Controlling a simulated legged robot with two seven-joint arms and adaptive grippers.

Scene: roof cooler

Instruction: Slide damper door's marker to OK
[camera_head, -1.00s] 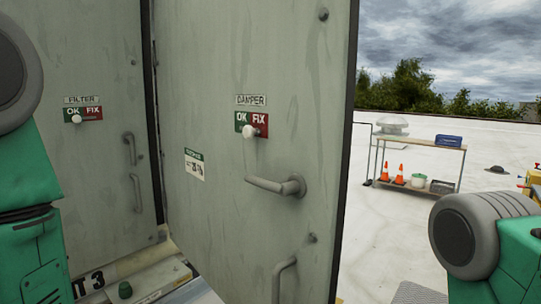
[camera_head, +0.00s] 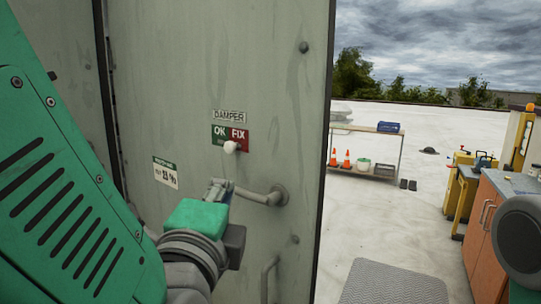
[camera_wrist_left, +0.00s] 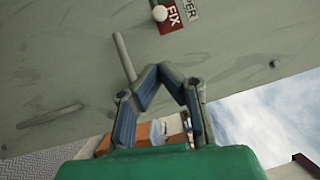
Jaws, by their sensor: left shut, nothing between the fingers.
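The damper door (camera_head: 270,75) stands in front of me. Its white marker knob (camera_head: 230,147) sticks out below the sign with green OK and red FIX. In the head view it is near the line between the colours; in the left wrist view the knob (camera_wrist_left: 160,13) lies against the red FIX side. Its exact place in the slot is hard to tell. My left gripper (camera_head: 220,186) is shut and empty, below the knob and left of the lever handle. In the left wrist view its fingertips (camera_wrist_left: 160,66) meet, apart from the knob. My right gripper is out of view.
The lever handle (camera_head: 268,196) juts from the door close to my left gripper, and it shows in the left wrist view (camera_wrist_left: 124,57). A lower pull handle (camera_head: 268,278) is beneath. A cabinet (camera_head: 495,215) stands at the right; the roof between is mostly open.

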